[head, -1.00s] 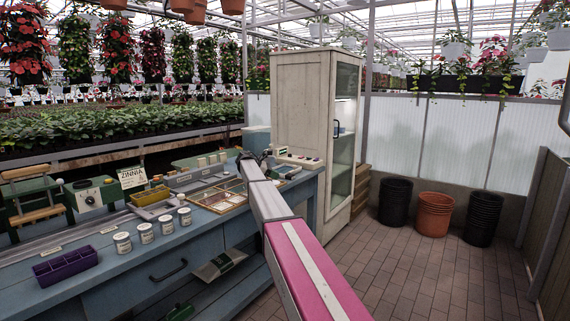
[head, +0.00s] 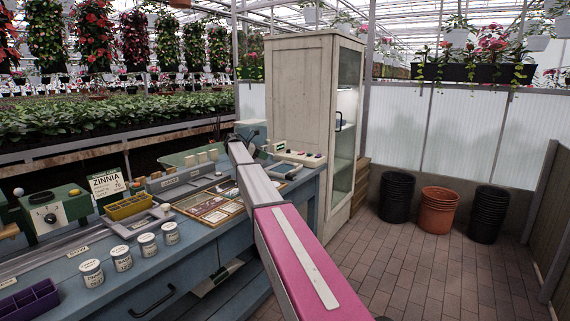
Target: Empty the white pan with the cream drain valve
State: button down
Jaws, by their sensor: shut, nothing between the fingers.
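I cannot make out a white pan or a cream drain valve in this view. A pale grey-blue box (head: 250,127) stands at the bench's far end beside the cabinet, and I cannot tell what it is. My arm reaches from the lower middle over the blue bench (head: 190,248). My gripper (head: 253,138) is the small dark shape at the arm's far end, near that box. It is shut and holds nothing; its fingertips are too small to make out.
Several white jars (head: 122,257), a purple divided tray (head: 28,303), a yellow tray (head: 128,206) and a sectioned seed tray (head: 208,205) are on the bench. A tall cream cabinet (head: 300,95) stands behind it. Stacked pots (head: 439,209) line the wall; the brick floor (head: 420,275) is clear.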

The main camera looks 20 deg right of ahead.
jog(key=x, duration=1.2)
jog(key=shift+s+d+r, duration=0.1)
jog(key=shift+d+r, duration=0.1)
jog(key=shift+d, duration=0.2)
jog(key=shift+d+f, duration=0.1)
jog(key=shift+d, duration=0.55)
